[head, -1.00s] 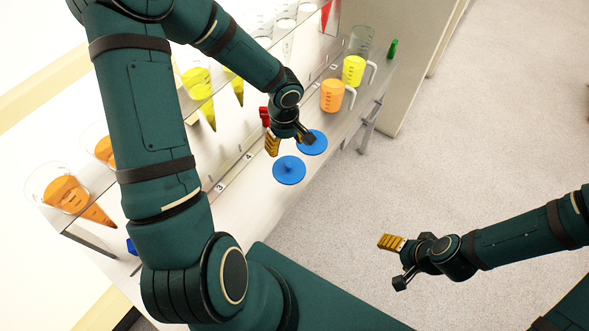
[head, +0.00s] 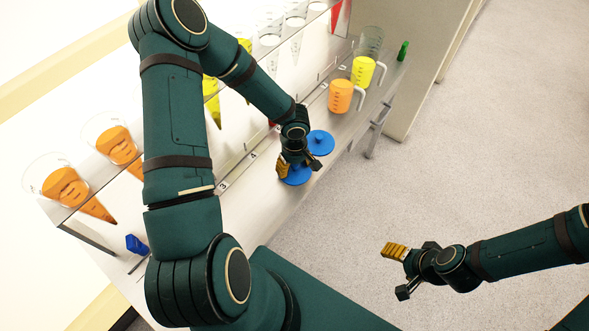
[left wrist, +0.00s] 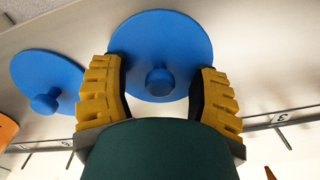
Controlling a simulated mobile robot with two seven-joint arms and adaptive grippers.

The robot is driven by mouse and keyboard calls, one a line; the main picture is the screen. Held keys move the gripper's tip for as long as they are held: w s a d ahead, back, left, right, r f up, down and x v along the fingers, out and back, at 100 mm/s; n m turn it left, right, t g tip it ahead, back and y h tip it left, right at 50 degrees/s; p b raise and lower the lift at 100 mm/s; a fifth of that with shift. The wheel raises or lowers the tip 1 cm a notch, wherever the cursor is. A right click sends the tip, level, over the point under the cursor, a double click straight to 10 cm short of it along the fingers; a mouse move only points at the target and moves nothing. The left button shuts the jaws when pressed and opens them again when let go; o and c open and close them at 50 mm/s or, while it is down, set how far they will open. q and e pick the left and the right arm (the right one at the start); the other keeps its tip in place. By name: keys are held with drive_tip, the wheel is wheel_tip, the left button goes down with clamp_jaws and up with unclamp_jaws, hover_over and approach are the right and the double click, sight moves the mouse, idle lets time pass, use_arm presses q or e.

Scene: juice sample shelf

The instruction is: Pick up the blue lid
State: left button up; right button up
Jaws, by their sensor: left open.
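Two round blue lids with knobs lie on the white shelf. My left gripper (head: 298,168) is open directly over the nearer lid (head: 297,180) and partly hides it. In the left wrist view, this lid (left wrist: 160,35) has its knob (left wrist: 160,81) between my two yellow fingers, with the fingers apart from the knob. The other blue lid (head: 325,147) lies just beyond; in the left wrist view it shows at the left (left wrist: 45,72). My right gripper (head: 394,270) is open and empty, out over the floor.
An orange beaker (head: 340,97) and a yellow beaker (head: 362,72) stand farther along the shelf. A rack with orange and yellow cones (head: 68,190) stands along the back. A small blue object (head: 136,244) is at the lower left. The floor (head: 480,150) on the right is clear.

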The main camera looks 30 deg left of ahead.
use_arm(q)
clamp_jaws()
idle(0.3)
